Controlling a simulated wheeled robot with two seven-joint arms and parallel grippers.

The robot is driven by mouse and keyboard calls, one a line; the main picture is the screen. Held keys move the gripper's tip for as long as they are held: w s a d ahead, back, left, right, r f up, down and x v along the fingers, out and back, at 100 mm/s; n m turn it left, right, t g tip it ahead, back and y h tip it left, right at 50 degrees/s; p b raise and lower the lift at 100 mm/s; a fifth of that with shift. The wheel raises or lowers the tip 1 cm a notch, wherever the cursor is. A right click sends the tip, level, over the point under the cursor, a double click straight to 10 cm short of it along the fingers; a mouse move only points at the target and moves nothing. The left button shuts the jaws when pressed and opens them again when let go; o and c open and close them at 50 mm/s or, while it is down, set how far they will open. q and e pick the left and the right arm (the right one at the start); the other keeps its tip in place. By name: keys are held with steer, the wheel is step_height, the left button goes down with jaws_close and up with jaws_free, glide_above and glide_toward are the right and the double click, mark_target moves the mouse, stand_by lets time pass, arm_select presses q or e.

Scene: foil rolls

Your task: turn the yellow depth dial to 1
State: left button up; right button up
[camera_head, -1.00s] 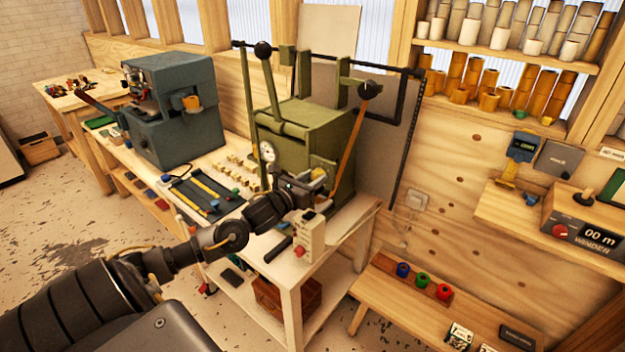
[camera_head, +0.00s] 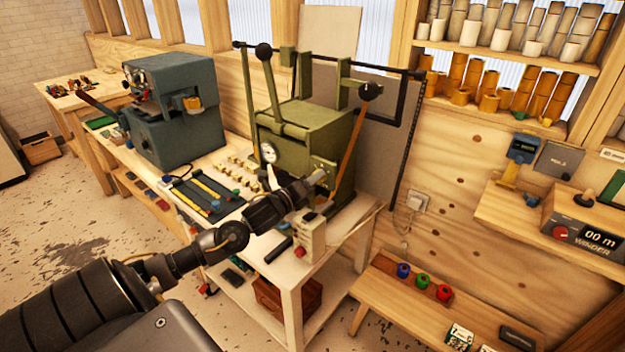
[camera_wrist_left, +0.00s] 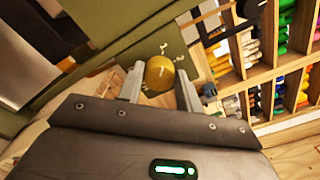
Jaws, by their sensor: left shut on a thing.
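The yellow depth dial (camera_wrist_left: 159,73) sits on the front of the green press (camera_head: 318,138), with small pale marks around it on the green panel. In the left wrist view it is between the two fingers of my left gripper (camera_wrist_left: 160,84), which is shut on it. A pale line on the dial's face slants in this view; I cannot tell which number it points to. In the head view my left gripper (camera_head: 318,178) reaches the press's lower front, and the dial is hidden there. My right gripper is not in view.
A blue-grey machine (camera_head: 175,115) stands to the left on the same bench. A dark mat with yellow strips (camera_head: 205,192) and a pale box (camera_head: 311,235) are close to my left arm. A low wooden bench (camera_head: 440,305) stands at the right.

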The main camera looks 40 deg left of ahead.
arm_select(q)
steer(key=shift+n, duration=0.4)
steer(key=o, duration=1)
steer(key=shift+s+d+b, duration=0.1)
steer(key=shift+s+b, duration=1.7)
steer(key=shift+s, duration=3.6)
